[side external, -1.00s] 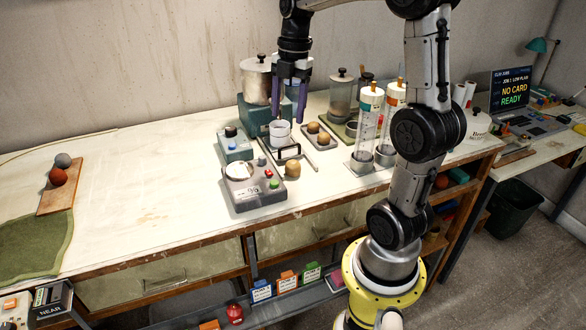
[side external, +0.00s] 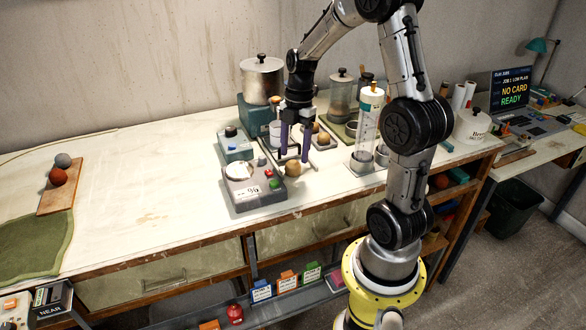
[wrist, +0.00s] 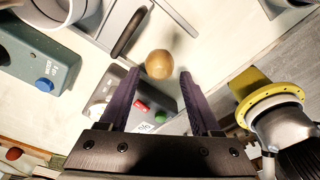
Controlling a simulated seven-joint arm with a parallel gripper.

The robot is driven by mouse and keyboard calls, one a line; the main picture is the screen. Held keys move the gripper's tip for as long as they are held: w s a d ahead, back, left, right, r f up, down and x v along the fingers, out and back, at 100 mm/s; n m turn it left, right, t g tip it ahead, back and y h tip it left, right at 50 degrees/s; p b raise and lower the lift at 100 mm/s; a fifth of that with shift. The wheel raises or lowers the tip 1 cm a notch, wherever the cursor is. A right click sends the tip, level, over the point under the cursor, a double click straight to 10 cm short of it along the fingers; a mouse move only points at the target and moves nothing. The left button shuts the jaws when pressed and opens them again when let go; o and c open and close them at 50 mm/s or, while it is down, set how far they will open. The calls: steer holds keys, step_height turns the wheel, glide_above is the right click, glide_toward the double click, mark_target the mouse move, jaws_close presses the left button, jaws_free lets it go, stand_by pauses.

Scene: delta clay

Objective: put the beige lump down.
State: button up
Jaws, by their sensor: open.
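A round beige lump (side external: 292,168) rests on the worktop just right of the grey scale (side external: 255,188). It also shows in the wrist view (wrist: 159,64), centred ahead of my fingertips. My gripper (side external: 294,157) is open, with its purple fingers pointing down over the lump. In the wrist view the fingers (wrist: 160,78) stand apart on either side of the lump's line, with a gap to each. I cannot tell how far the tips are above it. Further beige lumps (side external: 323,140) sit on a small tray, partly hidden behind my gripper.
The scale has red and green buttons. A teal box with a blue button (side external: 235,145) stands behind it. A clear cylinder (side external: 367,125) stands to the right, and a lidded metal pot (side external: 262,80) at the back. The worktop's left half is largely clear.

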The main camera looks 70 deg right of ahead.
mark_target(293, 161)
steer(key=shift+w+a+f, duration=0.1)
steer(key=shift+a+f, duration=0.05)
steer(key=shift+f, duration=0.8)
steer(key=shift+a+f, duration=0.1)
steer(key=shift+f, duration=0.85)
jaws_close()
